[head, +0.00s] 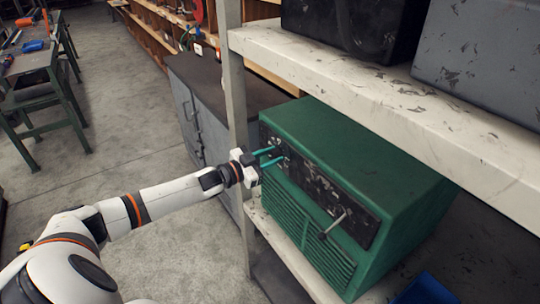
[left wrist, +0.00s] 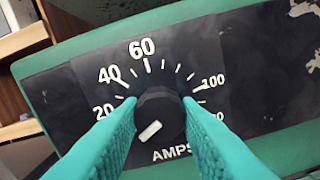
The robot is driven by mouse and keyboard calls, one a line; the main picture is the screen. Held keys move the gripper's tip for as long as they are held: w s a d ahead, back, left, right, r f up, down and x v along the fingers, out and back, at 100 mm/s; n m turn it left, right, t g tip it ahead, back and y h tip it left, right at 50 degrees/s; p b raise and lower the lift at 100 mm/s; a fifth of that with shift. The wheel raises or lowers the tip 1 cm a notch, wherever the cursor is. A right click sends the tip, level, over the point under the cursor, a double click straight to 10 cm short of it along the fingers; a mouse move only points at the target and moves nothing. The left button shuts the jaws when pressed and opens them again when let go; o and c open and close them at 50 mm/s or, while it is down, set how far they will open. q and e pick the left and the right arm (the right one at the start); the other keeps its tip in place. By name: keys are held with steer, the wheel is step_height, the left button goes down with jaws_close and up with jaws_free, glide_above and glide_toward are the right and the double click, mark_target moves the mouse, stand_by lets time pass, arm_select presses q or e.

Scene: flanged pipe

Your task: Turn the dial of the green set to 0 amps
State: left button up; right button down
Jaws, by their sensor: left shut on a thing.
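The green set (head: 385,160) is a green metal box with a black front panel, standing on a shelf. Its dial (left wrist: 158,112) is a round black knob with a white pointer mark, above the word AMPS. The mark points to the lower left, below the 20. Numbers 20, 40, 60 and 100 show around it; the 0 is not visible, and my left finger covers part of the scale's low end. My left gripper (head: 268,157) is shut on the dial, with one teal finger on each side, as the left wrist view also shows (left wrist: 162,112). My right gripper is not in view.
A lever handle (head: 335,224) sticks out of the set's front, lower right of my gripper. The white upper shelf (head: 400,105) overhangs the set and carries dark boxes. A shelf post (head: 236,110) stands just behind my gripper.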

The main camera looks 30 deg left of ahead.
arm_select(q)
steer(key=shift+f+n, duration=0.1)
steer(key=shift+n, duration=0.2)
steer(key=o, duration=1)
steer(key=shift+s, duration=0.1)
steer(key=shift+s+a, duration=0.15)
steer(key=shift+s, duration=0.1)
steer(key=shift+b+v, duration=1.1)
steer(key=shift+v, duration=4.55)
